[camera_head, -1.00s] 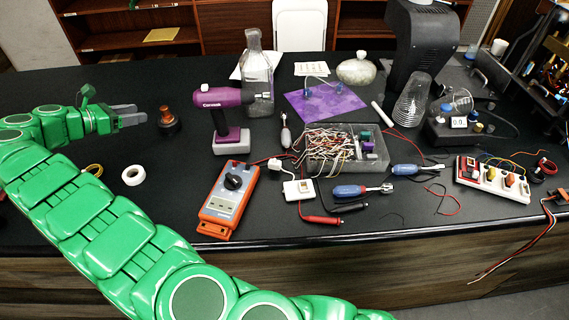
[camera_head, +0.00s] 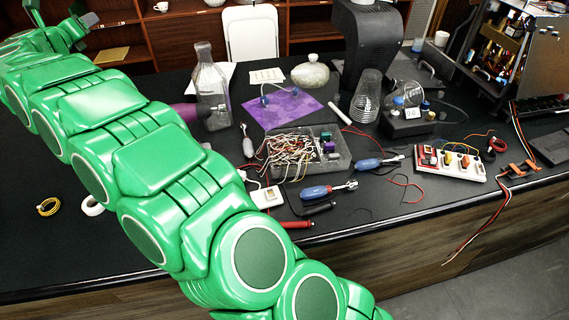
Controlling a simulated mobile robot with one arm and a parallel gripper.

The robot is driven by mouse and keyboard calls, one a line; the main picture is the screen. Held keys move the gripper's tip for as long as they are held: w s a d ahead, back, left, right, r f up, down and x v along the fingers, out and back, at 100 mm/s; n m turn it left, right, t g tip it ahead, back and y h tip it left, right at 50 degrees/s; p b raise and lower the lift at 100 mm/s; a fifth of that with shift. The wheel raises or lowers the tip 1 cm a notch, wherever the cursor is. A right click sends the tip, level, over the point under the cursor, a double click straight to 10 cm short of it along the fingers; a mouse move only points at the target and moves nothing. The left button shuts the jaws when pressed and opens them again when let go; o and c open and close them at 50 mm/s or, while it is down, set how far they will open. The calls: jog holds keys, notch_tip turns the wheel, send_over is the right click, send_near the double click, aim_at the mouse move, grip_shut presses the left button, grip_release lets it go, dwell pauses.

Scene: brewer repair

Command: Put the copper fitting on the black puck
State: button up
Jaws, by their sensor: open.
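My gripper (camera_head: 90,18) is raised at the top left, in front of the shelves and well above the black table. It is open, and I see nothing between its fingers. The copper fitting and the black puck are not visible now; my green arm covers the left part of the table where they stood. In the earlier frame the copper fitting stood upright on the black puck, just right of the gripper.
My arm also covers most of the purple drill (camera_head: 187,112). A glass bottle (camera_head: 211,92), a parts bin (camera_head: 338,163), screwdrivers (camera_head: 318,191) and a black brewer (camera_head: 366,45) crowd the middle and right. A white tape roll (camera_head: 92,206) lies near the front left.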

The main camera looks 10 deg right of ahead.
jog(key=d+r+n+y, duration=0.4)
jog(key=r+n+y, duration=0.3)
jog(key=r+n, duration=0.3)
jog(key=s+d+f+n+g+y, duration=0.25)
jog(key=s+d+n+y, duration=0.2)
jog(key=s+n, duration=0.4)
jog(key=s+d+f+n+g+h, duration=0.2)
jog(key=s+d+f+n+g, duration=0.2)
jog(key=s+d+f, duration=0.4)
jog(key=s+d+f+n+g+h, duration=0.3)
jog(key=s+d+f+n+g, duration=0.2)
jog(key=s+d, duration=1.3)
jog(key=s+d+f+n+g+h, duration=0.3)
jog(key=s+d+f, duration=0.8)
jog(key=s, duration=1.5)
jog(key=d+n+g, duration=0.2)
jog(key=g, duration=0.2)
jog(key=shift+s+d+f, duration=0.25)
jog(key=shift+s+f, duration=0.1)
jog(key=shift+f, duration=0.05)
jog(key=shift+n+h, duration=0.25)
